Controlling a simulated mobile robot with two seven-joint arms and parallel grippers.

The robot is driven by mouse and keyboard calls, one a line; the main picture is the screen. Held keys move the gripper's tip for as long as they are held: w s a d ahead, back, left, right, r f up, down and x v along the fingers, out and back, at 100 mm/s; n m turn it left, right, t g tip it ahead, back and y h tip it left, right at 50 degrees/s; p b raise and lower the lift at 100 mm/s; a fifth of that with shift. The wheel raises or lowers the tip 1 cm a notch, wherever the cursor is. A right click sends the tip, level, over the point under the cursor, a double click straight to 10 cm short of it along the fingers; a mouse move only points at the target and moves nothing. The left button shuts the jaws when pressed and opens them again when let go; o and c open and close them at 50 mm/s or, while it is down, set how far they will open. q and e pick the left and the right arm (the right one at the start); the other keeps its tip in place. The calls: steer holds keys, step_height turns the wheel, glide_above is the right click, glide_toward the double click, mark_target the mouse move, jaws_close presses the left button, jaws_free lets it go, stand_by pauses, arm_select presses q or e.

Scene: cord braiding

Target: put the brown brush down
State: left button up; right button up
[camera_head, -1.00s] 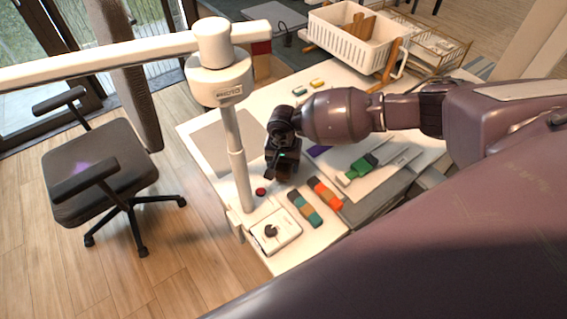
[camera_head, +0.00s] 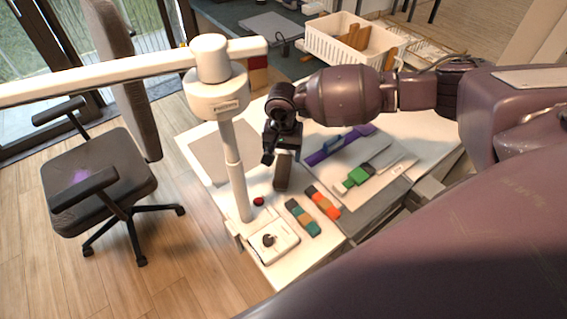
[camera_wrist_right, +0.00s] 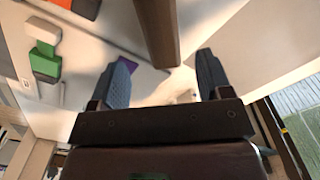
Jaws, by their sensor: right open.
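The brown brush (camera_head: 283,172) shows as a dark brown bar on the white table in the head view, just below my right gripper. My right gripper (camera_head: 276,154) is open above the table, and its arm comes in from the right. In the right wrist view, the brush (camera_wrist_right: 160,28) lies beyond the two spread fingers of the gripper (camera_wrist_right: 164,82), with nothing between the fingertips. Part of the brush is hidden by the gripper in the head view. My left gripper is not in view.
A white lamp post (camera_head: 236,175) stands left of the gripper, with its arm above. Colored strips (camera_head: 302,217), a green-handled tool (camera_head: 356,177) and a purple tool (camera_head: 335,147) lie to the right. A red button (camera_head: 259,201) and control box (camera_head: 271,241) are in front.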

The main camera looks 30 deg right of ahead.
steer(key=shift+r, duration=1.45)
